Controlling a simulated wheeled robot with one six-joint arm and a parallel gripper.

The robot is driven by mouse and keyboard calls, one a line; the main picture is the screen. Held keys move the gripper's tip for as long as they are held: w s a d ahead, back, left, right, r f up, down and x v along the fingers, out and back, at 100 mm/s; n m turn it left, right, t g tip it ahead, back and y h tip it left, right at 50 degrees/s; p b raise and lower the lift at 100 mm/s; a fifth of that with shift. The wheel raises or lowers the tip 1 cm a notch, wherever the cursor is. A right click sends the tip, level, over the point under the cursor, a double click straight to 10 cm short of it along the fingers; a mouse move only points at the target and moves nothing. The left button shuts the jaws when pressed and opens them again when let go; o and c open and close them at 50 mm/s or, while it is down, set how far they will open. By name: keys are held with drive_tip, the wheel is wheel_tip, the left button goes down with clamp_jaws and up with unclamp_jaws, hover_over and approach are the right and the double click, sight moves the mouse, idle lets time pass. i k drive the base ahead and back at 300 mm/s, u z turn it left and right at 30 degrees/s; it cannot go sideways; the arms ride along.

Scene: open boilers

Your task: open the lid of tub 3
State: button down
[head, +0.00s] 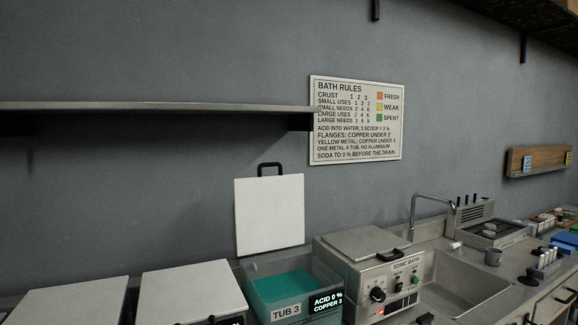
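Tub 3 (275,312) stands at the lower middle, a grey tub with a "TUB 3" label and teal liquid (281,286) inside. Its small display (326,301) reads "ACID 0 %" and "COPPER 3", with the last part hard to read. The white lid (269,215) with a black handle (270,168) stands upright behind the tub against the wall, so the tub is open on top. My gripper is not in view.
Two tubs with white lids shut, one (75,304) and another (190,287), stand to the left. The sonic bath (375,272) stands close on the right, before the sink (465,287). A shelf (160,107) juts out above left. A rules sign (355,120) hangs on the wall.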

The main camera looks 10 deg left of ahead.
sight(269, 211)
drive_tip(key=u, duration=0.5)
drive_tip(key=i, duration=1)
drive_tip(key=u, duration=0.75)
